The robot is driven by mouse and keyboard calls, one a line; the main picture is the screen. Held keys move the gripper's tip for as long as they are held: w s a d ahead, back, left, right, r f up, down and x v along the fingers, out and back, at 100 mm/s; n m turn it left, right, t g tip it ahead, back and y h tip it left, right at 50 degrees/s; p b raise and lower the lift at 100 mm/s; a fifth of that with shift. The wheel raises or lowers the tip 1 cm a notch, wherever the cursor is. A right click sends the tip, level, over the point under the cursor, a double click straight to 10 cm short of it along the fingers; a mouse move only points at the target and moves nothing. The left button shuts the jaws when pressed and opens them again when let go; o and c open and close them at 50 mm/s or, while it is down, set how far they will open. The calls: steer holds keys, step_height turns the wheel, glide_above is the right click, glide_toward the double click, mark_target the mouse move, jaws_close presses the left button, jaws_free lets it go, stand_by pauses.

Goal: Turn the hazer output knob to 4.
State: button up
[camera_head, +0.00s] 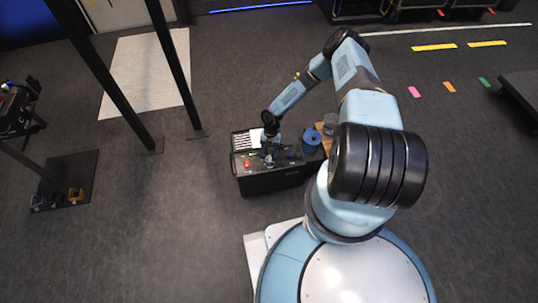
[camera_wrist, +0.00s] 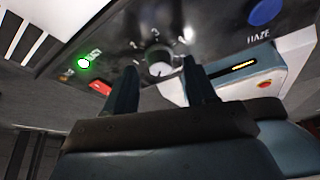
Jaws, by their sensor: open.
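My gripper (camera_wrist: 161,77) is open, with one finger on each side of the knob in the wrist view. I cannot tell whether the fingers touch it. In the head view my gripper (camera_head: 268,149) is over the dark hazer case (camera_head: 270,183), and the knob cannot be made out there.
The panel has a lit green lamp (camera_wrist: 84,63), a red switch (camera_wrist: 100,88) and a blue button (camera_wrist: 264,12) marked HAZE. Black posts (camera_head: 180,70) stand left of the case.

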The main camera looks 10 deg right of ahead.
steer(key=shift+s+a+f, duration=0.15)
steer(key=shift+s+f, duration=0.05)
steer(key=shift+f, duration=0.45)
steer(key=shift+c, duration=0.2)
steer(key=c, duration=1)
